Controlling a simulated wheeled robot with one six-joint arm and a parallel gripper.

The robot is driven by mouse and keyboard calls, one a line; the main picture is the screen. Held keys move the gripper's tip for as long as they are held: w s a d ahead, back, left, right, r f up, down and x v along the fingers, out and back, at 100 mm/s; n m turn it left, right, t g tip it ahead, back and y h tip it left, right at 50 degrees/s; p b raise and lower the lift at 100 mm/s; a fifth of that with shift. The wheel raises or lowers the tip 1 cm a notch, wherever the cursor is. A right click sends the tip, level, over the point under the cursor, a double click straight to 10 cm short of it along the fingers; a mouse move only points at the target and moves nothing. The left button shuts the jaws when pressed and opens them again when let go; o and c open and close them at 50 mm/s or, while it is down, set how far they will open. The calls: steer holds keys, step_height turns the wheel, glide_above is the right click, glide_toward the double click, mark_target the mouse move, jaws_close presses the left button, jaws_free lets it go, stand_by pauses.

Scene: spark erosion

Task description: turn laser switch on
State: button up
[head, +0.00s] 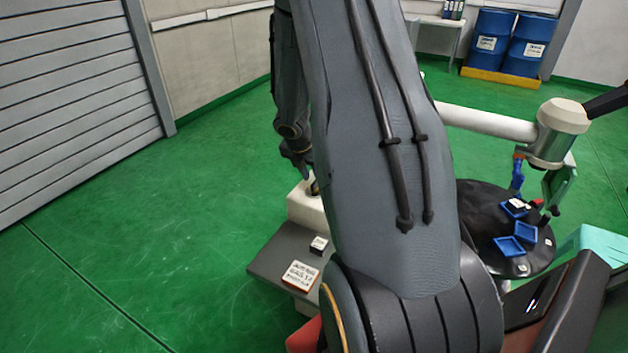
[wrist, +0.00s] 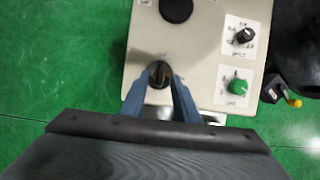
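A white control box (wrist: 205,60) fills the middle of the wrist view. On it is a dark round switch (wrist: 160,73) with a yellowish mark, lying at the tips of my gripper. I cannot tell which control is the laser switch, as the labels are too small to read. My gripper (wrist: 160,82) has its two blue fingers apart, one on each side of the dark switch. Whether they touch it is not clear. In the head view my gripper (head: 314,186) is small and partly hidden at the white box (head: 304,207).
The box also bears a large black knob (wrist: 176,9), a smaller black knob (wrist: 243,36) and a green knob (wrist: 238,87). A round black table (head: 478,206) with blue trays (head: 509,246) stands at the right. Green floor at the left is clear.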

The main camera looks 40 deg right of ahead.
mark_target(315, 186)
steer(key=shift+x, duration=1.4)
steer(key=shift+c, duration=0.4)
jaws_close()
